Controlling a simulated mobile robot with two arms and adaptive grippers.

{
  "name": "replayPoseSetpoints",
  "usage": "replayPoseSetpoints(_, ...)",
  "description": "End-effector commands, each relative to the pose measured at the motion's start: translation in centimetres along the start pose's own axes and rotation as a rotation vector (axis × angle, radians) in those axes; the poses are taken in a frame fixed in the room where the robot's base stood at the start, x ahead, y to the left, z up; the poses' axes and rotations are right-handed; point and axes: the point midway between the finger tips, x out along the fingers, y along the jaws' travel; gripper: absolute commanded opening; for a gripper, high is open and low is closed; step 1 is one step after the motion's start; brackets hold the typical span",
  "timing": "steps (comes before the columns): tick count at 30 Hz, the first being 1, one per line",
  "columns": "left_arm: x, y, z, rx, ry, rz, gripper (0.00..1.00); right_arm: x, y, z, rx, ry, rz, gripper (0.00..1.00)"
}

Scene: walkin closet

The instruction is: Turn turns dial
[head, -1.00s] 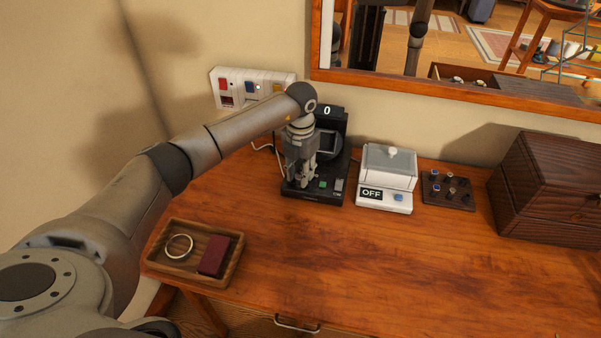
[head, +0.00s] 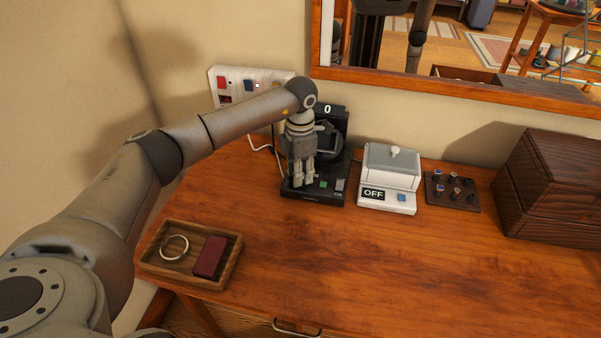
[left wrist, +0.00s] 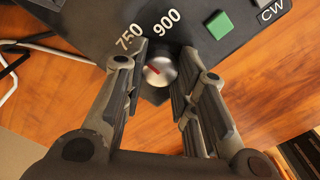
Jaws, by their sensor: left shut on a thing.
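The turns dial is a small silver knob (left wrist: 159,72) with a red pointer mark, on the front of a black device (head: 328,195). Printed numbers 750 and 900 show beside it in the left wrist view. The device's display (head: 327,109) reads 0. A green button (left wrist: 219,25) and a grey CW button (left wrist: 271,11) sit to the right of the knob. My left gripper (left wrist: 160,76) is shut on the knob, one finger on each side. In the head view my left gripper (head: 303,193) comes down over the device and hides the knob. My right gripper is not in view.
A white box (head: 391,172) with an OFF display stands right of the device. Farther right are a dark board of small items (head: 452,190) and a wooden chest (head: 551,190). A wooden tray (head: 186,280) lies at front left. The middle of the tabletop is clear.

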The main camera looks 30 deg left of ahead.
Motion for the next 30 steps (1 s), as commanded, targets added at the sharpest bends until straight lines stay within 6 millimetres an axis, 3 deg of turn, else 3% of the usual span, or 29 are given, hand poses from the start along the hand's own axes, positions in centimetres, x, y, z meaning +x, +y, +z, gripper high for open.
replayPoseSetpoints(15, 0.02, 0.03, -0.09, 0.021, 0.002, 0.0, 0.03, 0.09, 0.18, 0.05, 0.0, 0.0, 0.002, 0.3)
replayPoseSetpoints(16, 0.01, 0.04, -0.09, 0.021, 0.002, 0.0, 0.29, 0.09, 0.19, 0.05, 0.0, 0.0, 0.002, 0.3)
replayPoseSetpoints(21, 0.01, 0.03, -0.07, 0.021, 0.002, 0.0, 0.49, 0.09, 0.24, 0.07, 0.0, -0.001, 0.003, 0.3)
replayPoseSetpoints(30, -0.08, 0.02, -0.02, 0.021, 0.0, 0.001, 0.49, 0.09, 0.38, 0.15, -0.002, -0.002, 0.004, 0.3)
